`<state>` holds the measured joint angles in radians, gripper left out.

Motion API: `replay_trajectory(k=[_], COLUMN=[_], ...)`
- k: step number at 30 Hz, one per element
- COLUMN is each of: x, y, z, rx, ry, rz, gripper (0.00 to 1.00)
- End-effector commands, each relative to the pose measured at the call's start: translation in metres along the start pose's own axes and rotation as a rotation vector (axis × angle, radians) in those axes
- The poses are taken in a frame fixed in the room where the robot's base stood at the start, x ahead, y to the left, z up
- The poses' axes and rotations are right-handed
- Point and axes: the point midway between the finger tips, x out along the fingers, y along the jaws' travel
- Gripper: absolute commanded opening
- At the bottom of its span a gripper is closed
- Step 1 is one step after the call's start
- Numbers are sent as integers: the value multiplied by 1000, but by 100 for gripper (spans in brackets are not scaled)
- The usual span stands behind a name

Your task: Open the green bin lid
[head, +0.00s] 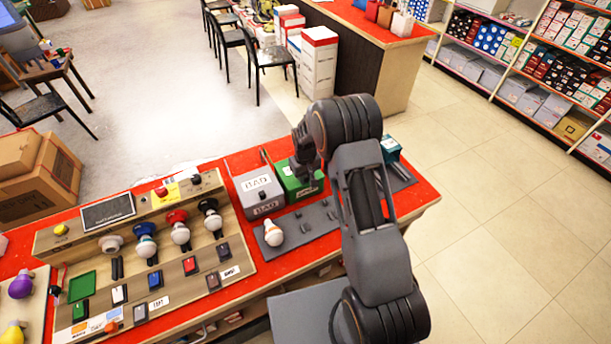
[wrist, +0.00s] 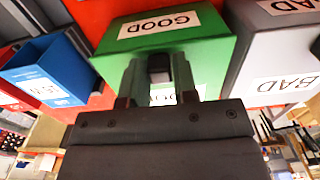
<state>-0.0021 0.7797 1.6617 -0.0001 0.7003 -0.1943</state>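The green bin (head: 306,187) stands on the red counter, and my gripper (head: 304,172) is over its top, hiding part of it. In the wrist view the green bin (wrist: 215,55) fills the middle, with a GOOD label upside down on one face and a second label partly behind my fingers. The lid looks closed. My gripper (wrist: 160,72) has its two fingers apart, at the bin. A small dark block (wrist: 159,68) shows between the fingertips; whether they grip it I cannot tell.
A grey BAD bin (head: 258,193) stands close on the left of the green bin; a blue bin (head: 390,149) stands to the right, behind my arm. A white-and-orange bulb (head: 273,233) lies on the grey mat in front. A bulb test board (head: 130,255) fills the counter's left.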

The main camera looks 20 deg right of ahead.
Motion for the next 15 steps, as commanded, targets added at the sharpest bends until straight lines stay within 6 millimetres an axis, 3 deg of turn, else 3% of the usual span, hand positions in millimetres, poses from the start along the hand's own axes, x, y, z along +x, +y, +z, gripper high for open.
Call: replay_trajectory(k=[8,15], x=[0,0], y=[0,0], z=[0,0], rx=[0,0], ry=[0,0], rz=[0,0], gripper=[0,0])
